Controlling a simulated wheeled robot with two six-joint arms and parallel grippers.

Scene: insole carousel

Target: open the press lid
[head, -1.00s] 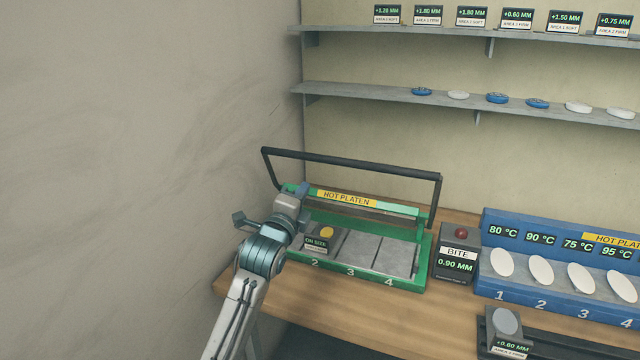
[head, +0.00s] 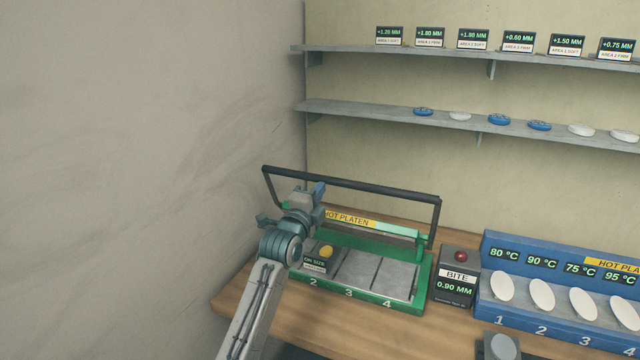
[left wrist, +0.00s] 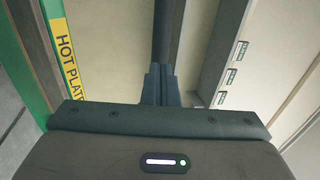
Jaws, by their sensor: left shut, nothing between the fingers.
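The press is a green-framed unit on the bench, with a grey bed (head: 352,272) whose numbered bays 2, 3 and 4 show. Its lid (head: 392,230), labelled HOT PLATEN, stands raised at the back, leaving the bed uncovered. The lid's black bar handle (head: 350,184) rises above it; it also shows in the left wrist view (left wrist: 163,35). My left gripper (head: 318,190) is shut and empty, in front of the handle's left part. In the left wrist view the closed fingers (left wrist: 159,80) point along the bar; contact cannot be told. My arm hides the press's left end.
A block with a yellow button (head: 326,251) sits in bay 2. A BITE box (head: 457,278) with a red button and a blue rack (head: 562,313) of white ovals stand to the right. Two shelves (head: 400,110) hang behind; a wall (head: 150,150) bounds the left.

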